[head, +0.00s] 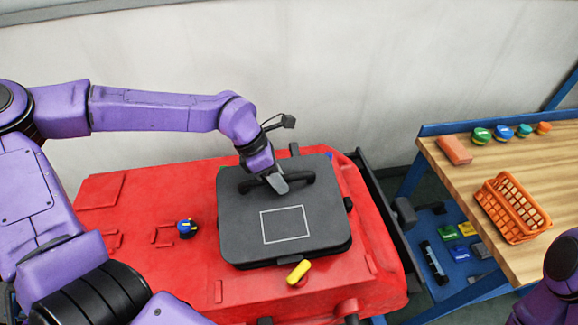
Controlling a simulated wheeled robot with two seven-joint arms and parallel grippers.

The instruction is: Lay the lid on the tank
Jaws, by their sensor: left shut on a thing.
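The dark grey lid (245,222) is a rounded square with a white outlined rectangle on it, in the middle of the head view. It lies over the top of the red scrubber tank (140,205) and hides any opening below it. A dark layer shows under its front edge; I cannot tell whether the lid rests fully on it. My left gripper (277,182) is shut on the black handle at the lid's far side. My right gripper is not in view; only a purple part of my own shows at the lower right.
At right, a wooden bench (500,180) carries an orange basket (511,208), an orange block (455,150) and several coloured round pieces. A pale wall stands behind.

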